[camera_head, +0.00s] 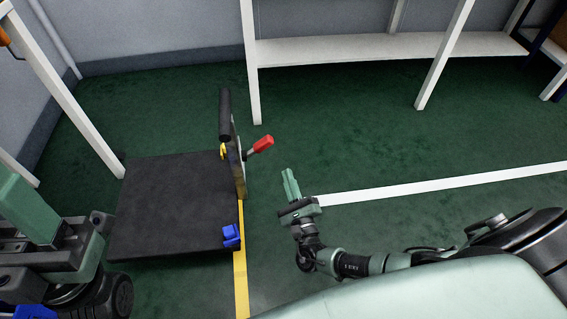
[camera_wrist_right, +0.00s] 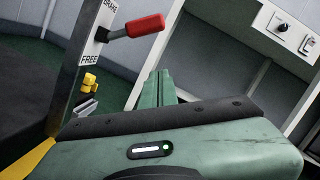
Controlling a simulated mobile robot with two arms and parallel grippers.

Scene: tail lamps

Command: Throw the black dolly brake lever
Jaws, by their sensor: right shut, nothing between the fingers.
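The black dolly (camera_head: 175,205) stands on the green floor, with an upright post (camera_head: 238,170) on its right side. A lever with a red grip (camera_head: 263,144) sticks out rightward from the post. In the right wrist view, the red grip (camera_wrist_right: 145,26) angles slightly up on a dark shaft, above the FREE label and near the partly cropped BRAKE label. My right gripper (camera_head: 291,184) is shut and empty, to the right of and below the red grip, apart from it. Parts of my left arm, with a green piece that may be its gripper (camera_head: 28,208), show at lower left.
A blue part (camera_head: 231,235) sits at the dolly's near right corner and a yellow one (camera_head: 223,151) on the post. A yellow floor line (camera_head: 240,275) runs beside the dolly. White shelving (camera_head: 350,50) stands behind. The floor right of the lever is clear.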

